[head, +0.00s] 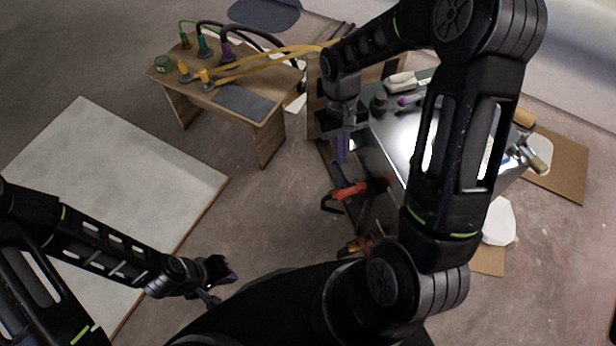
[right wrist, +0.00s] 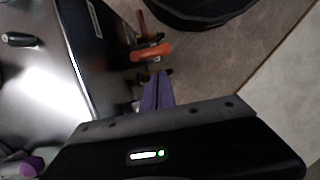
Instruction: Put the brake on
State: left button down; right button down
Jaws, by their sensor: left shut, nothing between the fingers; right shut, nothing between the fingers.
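A cart with a shiny metal top (head: 392,135) stands right of centre in the head view, partly hidden behind my right arm. Its top and dark side panel (right wrist: 92,50) fill the left of the right wrist view. An orange-red part (head: 350,191) sticks out low at its near left side; it also shows in the right wrist view (right wrist: 152,53). I cannot tell whether it is the brake. My right gripper (head: 342,158) points down beside the cart, above the orange part. Its purple fingers (right wrist: 157,92) are shut and empty. My left gripper (head: 222,282) is shut and empty over the floor.
A small wooden table (head: 240,103) with plugs and yellow cables stands behind, left of the cart. A pale slab (head: 110,175) lies at left. Another orange item (head: 357,246) shows low beside the cart. Bare floor (head: 270,205) lies between slab and cart.

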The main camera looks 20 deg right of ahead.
aim_at(350, 192)
jog(key=shift+w+d+r, duration=0.1)
jog(key=shift+w+r, duration=0.15)
jog(key=b+x, duration=0.2)
jog(key=x, duration=0.8)
dwell(0.6)
